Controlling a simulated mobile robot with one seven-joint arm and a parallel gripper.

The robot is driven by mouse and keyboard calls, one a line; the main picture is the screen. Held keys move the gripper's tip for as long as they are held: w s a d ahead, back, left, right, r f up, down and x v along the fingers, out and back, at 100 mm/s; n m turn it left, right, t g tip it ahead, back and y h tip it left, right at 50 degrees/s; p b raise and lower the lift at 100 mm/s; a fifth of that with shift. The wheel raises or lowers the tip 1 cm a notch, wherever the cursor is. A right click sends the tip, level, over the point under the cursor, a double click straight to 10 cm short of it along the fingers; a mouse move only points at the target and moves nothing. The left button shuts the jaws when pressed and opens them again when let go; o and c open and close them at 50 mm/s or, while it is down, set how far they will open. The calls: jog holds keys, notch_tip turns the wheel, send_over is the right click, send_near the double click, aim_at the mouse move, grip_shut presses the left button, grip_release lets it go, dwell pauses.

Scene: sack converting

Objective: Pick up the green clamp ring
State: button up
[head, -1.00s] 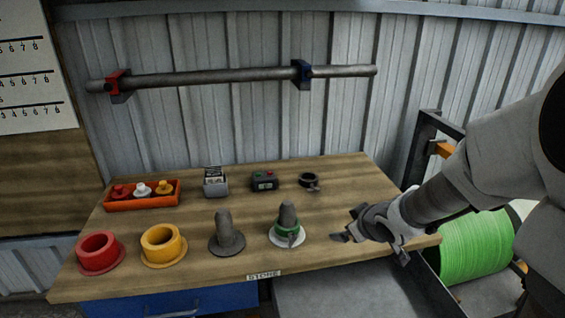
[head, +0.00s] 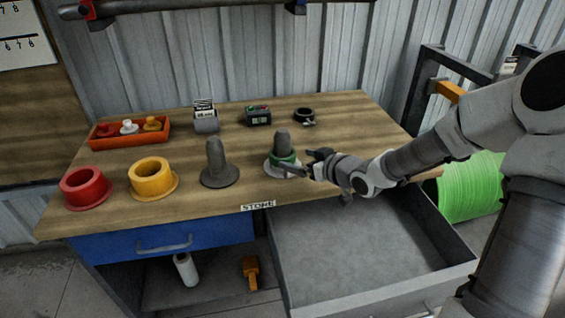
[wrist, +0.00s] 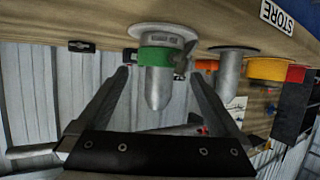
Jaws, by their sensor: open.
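The green clamp ring (head: 284,159) sits around a grey upright post (head: 282,137) with a pale flanged base, near the front right of the bench. In the wrist view the green clamp ring (wrist: 155,57) shows low on the post by its round base, with a dark lever at its side. My gripper (head: 304,164) is at the right of the ring in the head view. In the wrist view its two fingers are open (wrist: 160,78), one on each side of the post and ring. Whether they touch the ring cannot be told.
Left of the post stand a bare grey post (head: 216,165), a yellow collar (head: 152,180) and a red collar (head: 86,189). A black clamp ring (head: 304,115) and a button box (head: 258,117) lie behind. An open grey drawer (head: 365,250) juts out below.

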aim_at(290, 157)
jog(key=x, duration=0.2)
jog(key=shift+w+a+f+b, duration=0.15)
jog(key=shift+w+f+b, duration=0.05)
jog(key=shift+b, duration=0.1)
jog(key=b+x, duration=0.2)
jog(key=x, duration=0.2)
jog(key=shift+f, duration=0.25)
jog(key=shift+w+a+f, duration=0.1)
jog(key=shift+w+a, duration=0.15)
jog(key=shift+w, duration=0.1)
grip_shut()
